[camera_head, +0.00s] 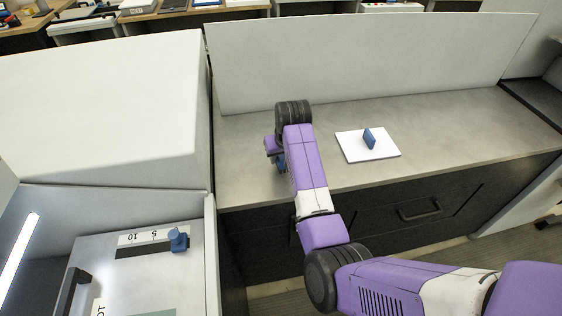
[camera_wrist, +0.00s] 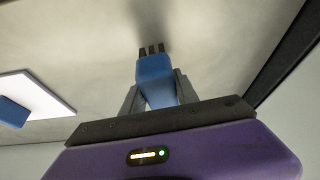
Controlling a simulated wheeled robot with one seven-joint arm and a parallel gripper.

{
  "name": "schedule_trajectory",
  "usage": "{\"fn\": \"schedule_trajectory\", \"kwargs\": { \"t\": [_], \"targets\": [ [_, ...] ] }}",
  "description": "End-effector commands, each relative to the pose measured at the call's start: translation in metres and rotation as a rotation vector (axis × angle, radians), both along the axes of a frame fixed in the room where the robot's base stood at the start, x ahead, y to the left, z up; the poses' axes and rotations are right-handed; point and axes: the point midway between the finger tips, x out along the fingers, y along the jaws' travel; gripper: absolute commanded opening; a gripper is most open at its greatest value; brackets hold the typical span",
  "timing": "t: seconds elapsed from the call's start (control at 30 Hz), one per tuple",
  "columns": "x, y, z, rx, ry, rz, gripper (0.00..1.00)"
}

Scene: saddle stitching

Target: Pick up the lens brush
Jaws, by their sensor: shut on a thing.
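The lens brush (camera_wrist: 154,78) has a blue body and short dark bristles, and it is between the two grey fingers of my gripper (camera_wrist: 157,94) in the wrist view. My gripper is shut on the blue body, with the bristles pointing away from the palm towards the grey counter. In the head view my gripper (camera_head: 277,157) is over the left part of the counter, and a bit of the blue brush (camera_head: 281,165) shows beside my arm. Most of the brush is hidden there. I cannot tell whether it touches the counter.
A white pad (camera_head: 349,146) with a blue block (camera_head: 370,137) on it lies right of my gripper on the grey counter (camera_head: 450,125). A pale upright panel (camera_head: 370,60) stands behind. A large white cabinet (camera_head: 100,105) is at the left. The counter's right part is clear.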

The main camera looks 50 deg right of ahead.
Motion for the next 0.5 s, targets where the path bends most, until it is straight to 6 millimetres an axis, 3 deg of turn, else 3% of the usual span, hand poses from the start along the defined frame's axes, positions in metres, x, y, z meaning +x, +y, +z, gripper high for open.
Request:
{"fn": "schedule_trajectory", "kwargs": {
  "t": [0.5],
  "targets": [
    [0.001,-0.001,0.131,-0.002,-0.006,-0.002,0.00]
  ]
}}
